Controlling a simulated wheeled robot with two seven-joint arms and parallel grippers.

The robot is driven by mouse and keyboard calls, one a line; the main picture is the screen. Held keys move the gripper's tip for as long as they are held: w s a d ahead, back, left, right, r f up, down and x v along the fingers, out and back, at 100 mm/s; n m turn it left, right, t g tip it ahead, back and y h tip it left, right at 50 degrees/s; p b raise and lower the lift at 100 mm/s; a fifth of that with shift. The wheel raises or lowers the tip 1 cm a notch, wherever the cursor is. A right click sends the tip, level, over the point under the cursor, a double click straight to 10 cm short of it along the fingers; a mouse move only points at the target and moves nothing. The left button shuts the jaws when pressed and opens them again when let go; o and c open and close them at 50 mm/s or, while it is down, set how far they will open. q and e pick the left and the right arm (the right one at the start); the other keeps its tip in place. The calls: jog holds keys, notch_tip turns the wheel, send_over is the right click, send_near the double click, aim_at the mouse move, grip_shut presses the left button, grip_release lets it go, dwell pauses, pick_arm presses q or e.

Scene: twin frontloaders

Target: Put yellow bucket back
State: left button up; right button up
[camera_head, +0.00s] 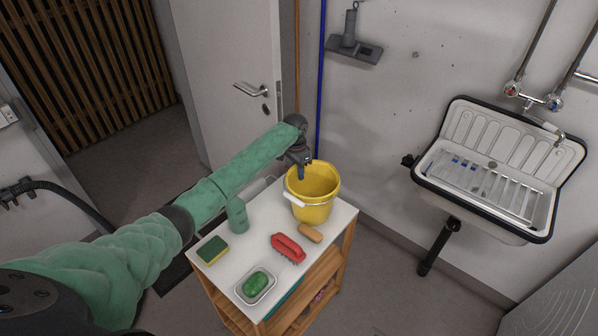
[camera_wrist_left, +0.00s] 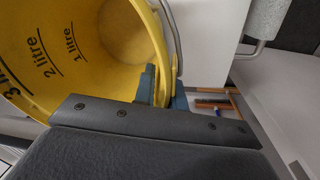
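The yellow bucket (camera_head: 318,208) stands upright at the far right end of the white cart top (camera_head: 223,269). Its white handle grip hangs down at its left side. In the left wrist view the bucket (camera_wrist_left: 130,40) is seen from above, with black litre marks inside. My left gripper (camera_head: 301,172) points down at the bucket's back left rim. In the left wrist view its fingers (camera_wrist_left: 163,88) sit on both sides of the rim, one inside and one outside, close against the wall. The gripper looks shut on the rim. My right gripper is not in view.
On the cart are a green bottle (camera_head: 237,215), a sponge (camera_head: 212,249), a red brush (camera_head: 288,247), an orange-brown item (camera_head: 310,233) and a dish with green soap (camera_head: 256,285). A sink (camera_head: 487,180) hangs on the right wall. A door (camera_head: 225,70) stands behind.

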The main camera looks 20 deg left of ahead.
pick_arm(q)
jog(key=shift+o, duration=0.9)
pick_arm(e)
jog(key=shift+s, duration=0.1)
